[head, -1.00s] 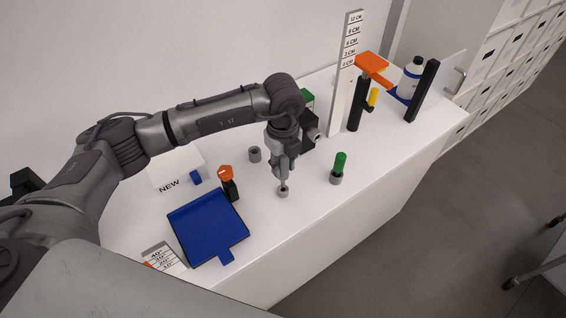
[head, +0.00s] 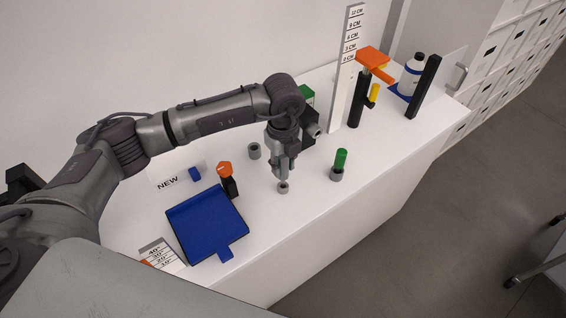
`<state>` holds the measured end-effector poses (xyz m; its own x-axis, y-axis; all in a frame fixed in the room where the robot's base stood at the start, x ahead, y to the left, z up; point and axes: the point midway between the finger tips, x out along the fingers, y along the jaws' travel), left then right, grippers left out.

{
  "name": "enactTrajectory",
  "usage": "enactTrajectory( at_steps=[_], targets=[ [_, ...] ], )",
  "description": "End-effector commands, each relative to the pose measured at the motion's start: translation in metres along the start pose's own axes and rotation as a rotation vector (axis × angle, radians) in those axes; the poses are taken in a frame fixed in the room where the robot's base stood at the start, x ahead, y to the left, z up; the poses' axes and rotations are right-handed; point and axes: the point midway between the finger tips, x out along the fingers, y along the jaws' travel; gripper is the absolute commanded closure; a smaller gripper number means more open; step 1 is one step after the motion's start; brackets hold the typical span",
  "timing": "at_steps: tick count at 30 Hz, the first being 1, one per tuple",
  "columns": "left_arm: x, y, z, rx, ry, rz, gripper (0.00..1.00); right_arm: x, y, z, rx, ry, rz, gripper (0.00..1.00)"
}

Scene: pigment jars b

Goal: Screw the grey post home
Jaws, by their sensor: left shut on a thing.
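My left gripper (head: 283,177) points straight down over a small grey round socket (head: 283,188) on the white bench. It is shut on the grey post, which its fingers almost fully hide. The fingertips are just above the socket. How deep the post sits in the socket cannot be told. Another grey socket (head: 254,151) stands empty to the left and behind. A third grey socket (head: 337,174), to the right, holds an upright green post (head: 341,158). My right gripper is out of view.
A blue tray (head: 207,222) and an orange-topped black post (head: 227,180) stand left of the gripper. The bench (head: 310,215) is clear in front of the sockets.

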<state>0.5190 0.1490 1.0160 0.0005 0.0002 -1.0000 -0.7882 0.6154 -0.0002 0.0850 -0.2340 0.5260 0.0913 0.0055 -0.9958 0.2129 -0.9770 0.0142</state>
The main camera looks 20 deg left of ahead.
Motion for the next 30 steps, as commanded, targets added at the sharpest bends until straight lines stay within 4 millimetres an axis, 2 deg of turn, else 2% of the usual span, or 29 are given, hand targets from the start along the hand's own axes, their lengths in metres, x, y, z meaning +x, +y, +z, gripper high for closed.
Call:
enactTrajectory(
  at_steps=[15, 16, 18, 26, 29, 30],
  targets=[
    [0.011, 0.0, 0.0, 0.0, 0.0, 0.0, 1.0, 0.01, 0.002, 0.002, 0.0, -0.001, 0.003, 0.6],
    [0.011, 0.0, 0.0, 0.0, 0.0, -0.001, 0.67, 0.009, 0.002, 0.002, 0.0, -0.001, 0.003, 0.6],
    [0.01, 0.0, 0.0, 0.0, 0.0, 0.0, 0.58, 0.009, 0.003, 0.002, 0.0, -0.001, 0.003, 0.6],
    [0.01, 0.0, 0.0, -0.006, 0.0, 0.0, 0.58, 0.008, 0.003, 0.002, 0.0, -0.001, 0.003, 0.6],
    [0.008, 0.0, -0.001, -0.129, 0.001, 0.001, 0.58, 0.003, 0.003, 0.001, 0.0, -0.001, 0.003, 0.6],
    [0.008, 0.0, -0.001, -0.223, 0.002, 0.002, 0.58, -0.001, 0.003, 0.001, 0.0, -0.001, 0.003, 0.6]
  ],
)
